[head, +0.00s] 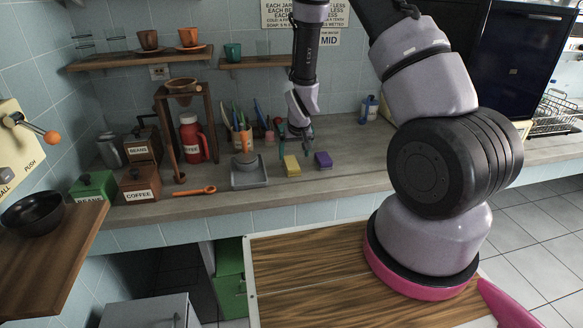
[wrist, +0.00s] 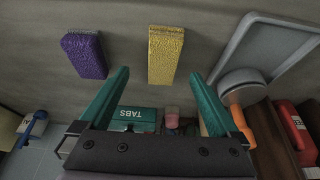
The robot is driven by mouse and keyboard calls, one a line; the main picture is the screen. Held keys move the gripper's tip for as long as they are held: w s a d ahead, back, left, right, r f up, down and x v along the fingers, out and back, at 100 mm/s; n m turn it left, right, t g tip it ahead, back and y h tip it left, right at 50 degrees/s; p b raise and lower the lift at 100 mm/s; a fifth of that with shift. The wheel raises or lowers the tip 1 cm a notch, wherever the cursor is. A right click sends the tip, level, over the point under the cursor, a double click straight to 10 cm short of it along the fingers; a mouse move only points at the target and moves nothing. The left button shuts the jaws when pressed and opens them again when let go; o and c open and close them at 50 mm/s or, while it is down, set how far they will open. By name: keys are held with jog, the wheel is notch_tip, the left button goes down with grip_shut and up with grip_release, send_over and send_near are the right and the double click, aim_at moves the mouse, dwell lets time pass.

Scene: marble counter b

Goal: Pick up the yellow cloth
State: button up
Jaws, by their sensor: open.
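The yellow cloth (head: 292,166) looks like a small folded block or sponge and lies on the grey counter in the head view. In the wrist view the yellow cloth (wrist: 165,55) sits near the top centre, in line with the gap between my fingers. My gripper (head: 302,137) is above the counter, just behind and above the cloth in the head view. In the wrist view my gripper (wrist: 160,76) has its two green fingers spread apart with nothing held between them.
A purple block (head: 323,160) lies right of the cloth in the head view, close by. A grey tray (head: 249,180) with a round item is on its left. Cups of utensils (head: 241,137) stand behind.

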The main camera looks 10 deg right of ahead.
aim_at(292, 163)
jog(key=shift+a+x, duration=0.15)
jog(key=shift+x, duration=1.25)
jog(key=shift+a+x, duration=0.1)
jog(key=shift+x, duration=1.3)
jog(key=shift+f, duration=0.25)
grip_shut()
notch_tip(292, 163, up, 10)
jog(key=shift+r, duration=0.25)
